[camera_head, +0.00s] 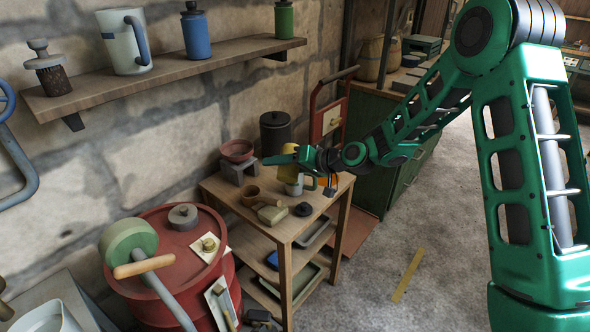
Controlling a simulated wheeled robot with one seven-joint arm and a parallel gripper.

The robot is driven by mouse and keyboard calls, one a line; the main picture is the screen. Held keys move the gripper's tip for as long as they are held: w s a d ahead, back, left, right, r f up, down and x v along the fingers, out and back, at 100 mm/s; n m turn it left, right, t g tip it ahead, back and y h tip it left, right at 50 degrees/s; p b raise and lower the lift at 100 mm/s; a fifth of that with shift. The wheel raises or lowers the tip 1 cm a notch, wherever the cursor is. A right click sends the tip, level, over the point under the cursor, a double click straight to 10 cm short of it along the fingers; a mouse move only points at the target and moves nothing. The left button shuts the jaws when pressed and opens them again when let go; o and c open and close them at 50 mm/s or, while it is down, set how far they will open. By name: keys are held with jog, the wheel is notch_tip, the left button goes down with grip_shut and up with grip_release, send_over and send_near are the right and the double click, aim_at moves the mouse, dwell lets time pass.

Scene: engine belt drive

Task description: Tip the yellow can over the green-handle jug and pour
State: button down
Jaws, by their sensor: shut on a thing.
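My gripper (303,158) is above the small wooden table and shut on the yellow can (288,170). The can is small in the picture and partly covered by the gripper, so its exact tilt is hard to tell. The pale jug with a green handle (294,188) stands on the table just below the can and gripper. Its handle points to the right. The can and jug overlap in this view, so I cannot tell whether they touch. The inside of the jug is hidden.
A red drum (160,230) stands at left. The floor at right is mostly clear.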

jog(key=shift+f, duration=0.1)
jog(key=shift+f, duration=0.35)
jog(key=shift+s+f+m+g, duration=0.1)
jog(key=shift+f+m+g, duration=0.2)
jog(key=shift+f, duration=0.3)
jog(key=shift+f, duration=0.3)
jog(key=shift+s+f, duration=0.1)
jog(key=shift+f, duration=0.4)
jog(key=shift+s+r+m+g+p, duration=0.1)
jog(key=shift+r+m+g+p, duration=0.3)
jog(key=shift+m+g, duration=0.35)
dwell(0.8)
jog(key=shift+w+r+m+g, duration=0.45)
jog(key=shift+w+m+g, duration=0.1)
jog(key=shift+g, duration=0.1)
dwell(1.6)
